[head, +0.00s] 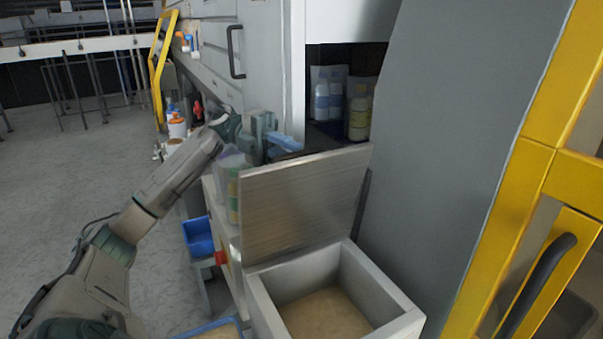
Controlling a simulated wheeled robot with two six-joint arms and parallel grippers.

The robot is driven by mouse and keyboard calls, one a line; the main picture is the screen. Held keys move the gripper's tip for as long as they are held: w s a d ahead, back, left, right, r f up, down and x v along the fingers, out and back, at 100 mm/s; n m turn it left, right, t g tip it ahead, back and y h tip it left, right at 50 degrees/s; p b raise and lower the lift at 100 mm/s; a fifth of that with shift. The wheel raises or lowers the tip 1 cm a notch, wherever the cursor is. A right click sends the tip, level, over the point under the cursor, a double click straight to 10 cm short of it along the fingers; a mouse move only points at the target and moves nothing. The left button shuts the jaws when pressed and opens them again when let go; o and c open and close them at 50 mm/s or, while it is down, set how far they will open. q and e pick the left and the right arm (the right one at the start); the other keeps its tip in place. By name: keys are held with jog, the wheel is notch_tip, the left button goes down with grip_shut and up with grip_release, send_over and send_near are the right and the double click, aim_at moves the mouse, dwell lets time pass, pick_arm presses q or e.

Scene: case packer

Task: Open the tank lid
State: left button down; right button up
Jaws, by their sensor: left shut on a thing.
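The tank (368,277) is an open square metal box in the lower middle, with tan contents inside. Its flat metal tank lid (300,205) stands raised, nearly upright, along the back left side of the opening. My left gripper (285,143) is at the top edge of the lid, its blue fingers shut on it. The exact place of contact is partly hidden behind the lid's edge. My right gripper is not in view.
Bottles and pouches (330,98) stand in a dark recess behind the lid. A grey panel (450,130) and a yellow frame (530,190) with a dark handle rise on the right. A blue bin (198,236) hangs left of the tank. Open floor lies left.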

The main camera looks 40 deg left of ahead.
pick_arm(q)
jog(key=shift+w+a+f+n+h+b, duration=0.2)
jog(key=shift+w+a+h, duration=0.2)
jog(key=shift+a, duration=0.5)
jog(key=shift+w+a+f+n+h+b, duration=0.2)
jog(key=shift+w+a+h, duration=0.2)
jog(key=shift+a, duration=0.45)
jog(key=shift+w+a+f+n+h+b, duration=0.25)
jog(key=shift+a+h, duration=0.25)
jog(key=shift+a, duration=0.4)
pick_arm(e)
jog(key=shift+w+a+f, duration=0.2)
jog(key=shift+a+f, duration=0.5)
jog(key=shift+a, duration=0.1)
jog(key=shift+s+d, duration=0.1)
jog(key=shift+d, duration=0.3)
pick_arm(q)
jog(key=c, duration=1.4)
grip_release()
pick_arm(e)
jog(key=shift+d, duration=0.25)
pick_arm(q)
jog(key=shift+o, duration=0.2)
